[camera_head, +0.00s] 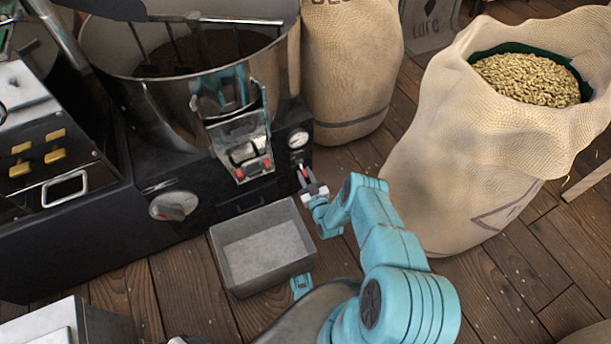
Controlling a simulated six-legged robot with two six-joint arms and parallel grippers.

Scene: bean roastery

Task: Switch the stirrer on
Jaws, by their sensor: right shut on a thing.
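The roaster has a round metal cooling drum (185,85) with stirrer arms (172,42) over dark contents. On its black front, below a round gauge (298,139), is a small red and metal switch lever (302,172). My right gripper (311,189) is at this lever and shut on it; the fingers partly hide it, so its exact position is hard to tell.
A grey bin (262,246) stands on the floor below the front panel, just left of my right gripper. A chute (240,140) with red parts hangs above it. Sacks (350,65) stand behind, and a large bean sack (450,170) stands close right of my arm.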

